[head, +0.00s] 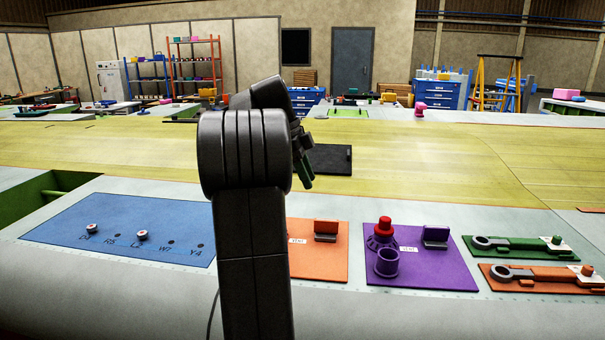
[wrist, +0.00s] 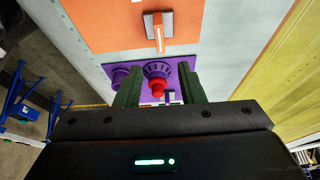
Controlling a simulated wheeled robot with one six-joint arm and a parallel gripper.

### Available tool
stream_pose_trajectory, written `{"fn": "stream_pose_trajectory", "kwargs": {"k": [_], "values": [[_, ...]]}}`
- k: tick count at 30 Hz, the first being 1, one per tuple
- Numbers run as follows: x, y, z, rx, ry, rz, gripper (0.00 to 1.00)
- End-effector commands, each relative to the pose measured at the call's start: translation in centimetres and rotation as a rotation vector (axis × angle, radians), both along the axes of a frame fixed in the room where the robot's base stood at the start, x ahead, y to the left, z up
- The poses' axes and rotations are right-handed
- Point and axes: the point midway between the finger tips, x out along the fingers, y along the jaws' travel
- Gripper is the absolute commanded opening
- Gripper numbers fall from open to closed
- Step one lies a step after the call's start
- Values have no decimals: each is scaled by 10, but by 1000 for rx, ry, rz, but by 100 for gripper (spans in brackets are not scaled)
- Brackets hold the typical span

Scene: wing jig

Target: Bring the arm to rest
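My arm (head: 252,230) rises through the middle of the head view and bends at a large dark joint. My gripper (wrist: 158,80) shows in the wrist view as two green fingers standing apart, with nothing gripped between them. In the head view only a small green part of it (head: 305,171) shows beside the joint; the rest is hidden. In the wrist view, a purple piece with a red knob (wrist: 157,84) appears between the fingers, but it stands on the purple panel (head: 435,273), apart from them.
A blue panel (head: 100,230) with small pegs lies left, an orange panel (head: 318,270) beside my arm. Green (head: 520,250) and orange (head: 535,279) tool trays lie right. The yellow wing surface (head: 440,160) behind is mostly clear.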

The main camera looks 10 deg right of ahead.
Motion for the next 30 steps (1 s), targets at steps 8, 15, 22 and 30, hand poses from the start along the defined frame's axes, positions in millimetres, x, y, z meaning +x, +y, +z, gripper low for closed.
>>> {"fn": "stream_pose_trajectory", "kwargs": {"k": [8,15,22,30], "values": [[-4,-11,-25,0,3,-2,35],[-9,-28,-69,0,3,-2,35],[-14,-43,-106,0,4,-2,35],[-16,-50,-127,1,2,-1,35]]}}
